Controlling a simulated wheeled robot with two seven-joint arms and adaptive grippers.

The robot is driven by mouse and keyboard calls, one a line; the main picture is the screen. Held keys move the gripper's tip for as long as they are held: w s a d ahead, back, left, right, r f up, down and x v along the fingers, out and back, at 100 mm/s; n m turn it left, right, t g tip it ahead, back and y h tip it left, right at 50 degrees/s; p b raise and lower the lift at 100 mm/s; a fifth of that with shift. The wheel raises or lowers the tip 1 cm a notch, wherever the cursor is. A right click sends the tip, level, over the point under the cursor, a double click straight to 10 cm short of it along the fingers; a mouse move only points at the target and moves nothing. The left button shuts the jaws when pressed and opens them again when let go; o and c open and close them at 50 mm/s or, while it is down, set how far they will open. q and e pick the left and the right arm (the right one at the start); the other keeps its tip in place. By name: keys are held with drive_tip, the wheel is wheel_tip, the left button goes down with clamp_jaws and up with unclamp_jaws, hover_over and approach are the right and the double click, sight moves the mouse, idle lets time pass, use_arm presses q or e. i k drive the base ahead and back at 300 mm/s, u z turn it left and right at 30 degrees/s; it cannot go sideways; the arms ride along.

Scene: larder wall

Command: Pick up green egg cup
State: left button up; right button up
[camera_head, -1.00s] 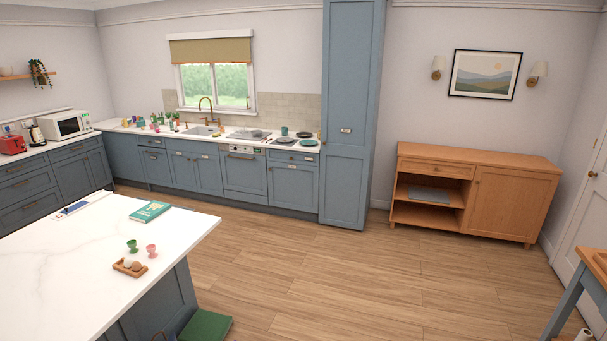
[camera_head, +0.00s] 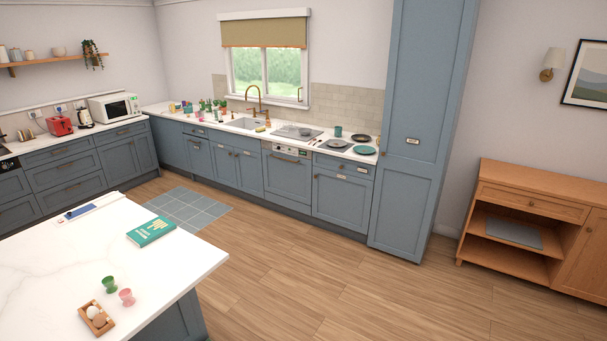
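The green egg cup (camera_head: 109,284) stands upright on the white marble top of the kitchen island (camera_head: 190,262), near its right end. A pink egg cup (camera_head: 127,297) stands close to its right and a little nearer to me. A small wooden egg tray (camera_head: 84,309) with eggs in it lies just in front of them. Neither of my grippers shows in this view.
A teal book (camera_head: 151,231) lies on the island farther back, and a blue-and-white item (camera_head: 80,211) lies near its far edge. Open wood floor (camera_head: 330,300) spreads right of the island. Blue counters and a tall cupboard (camera_head: 420,130) line the back, with a wooden sideboard (camera_head: 535,205) at right.

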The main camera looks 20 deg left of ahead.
sight(108, 282)
drive_tip(key=i, duration=2.05)
drive_tip(key=u, duration=2.95)
